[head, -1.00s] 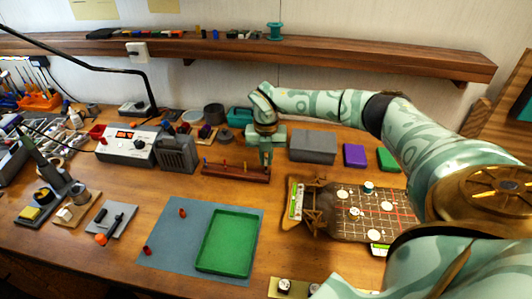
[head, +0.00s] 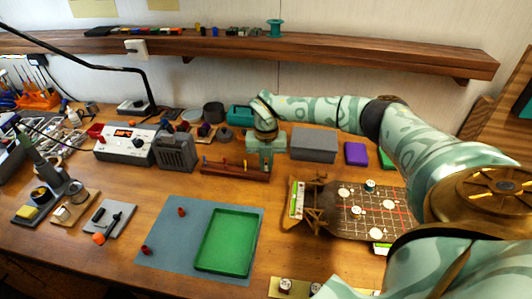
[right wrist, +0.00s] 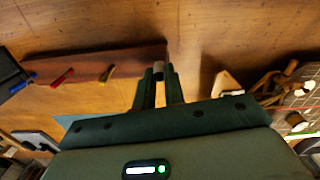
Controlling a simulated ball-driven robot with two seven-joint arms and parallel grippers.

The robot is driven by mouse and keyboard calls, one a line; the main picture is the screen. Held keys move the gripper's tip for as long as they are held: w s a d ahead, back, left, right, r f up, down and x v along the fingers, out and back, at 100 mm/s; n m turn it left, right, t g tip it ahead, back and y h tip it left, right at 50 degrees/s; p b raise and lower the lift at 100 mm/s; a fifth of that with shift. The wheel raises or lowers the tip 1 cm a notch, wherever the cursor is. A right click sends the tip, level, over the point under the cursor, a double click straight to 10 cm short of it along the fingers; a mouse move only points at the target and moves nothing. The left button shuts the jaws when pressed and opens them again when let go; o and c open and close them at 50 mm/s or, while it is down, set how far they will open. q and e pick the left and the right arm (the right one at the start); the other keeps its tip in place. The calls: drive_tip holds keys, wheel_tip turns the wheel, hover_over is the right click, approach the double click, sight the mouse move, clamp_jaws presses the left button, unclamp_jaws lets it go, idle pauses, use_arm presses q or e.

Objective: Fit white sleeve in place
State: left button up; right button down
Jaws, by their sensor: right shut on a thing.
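My right gripper (head: 266,166) is over the right end of the wooden rack (head: 225,170) in the head view. In the right wrist view its fingers (right wrist: 157,78) are closed on a small pale cylinder that looks like the white sleeve (right wrist: 157,68). The sleeve is at the fingertips near the rack's end; I cannot tell whether it touches the rack. A red piece (right wrist: 62,77) and a yellow piece (right wrist: 106,74) stand in the rack. My left gripper is not in view.
A green tray (head: 248,225) and two small red pieces (head: 181,211) lie on the blue-grey mat (head: 165,240). A grey box (head: 314,146) and a purple block (head: 356,153) stand behind the chassis. Bare wood separates rack and chassis.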

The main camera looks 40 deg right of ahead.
drive_tip(key=shift+f, duration=0.5)
drive_tip(key=c, duration=1)
unclamp_jaws()
wheel_tip(320, 180, up, 9)
drive_tip(key=p, duration=0.7)
drive_tip(key=shift+p, duration=0.35)
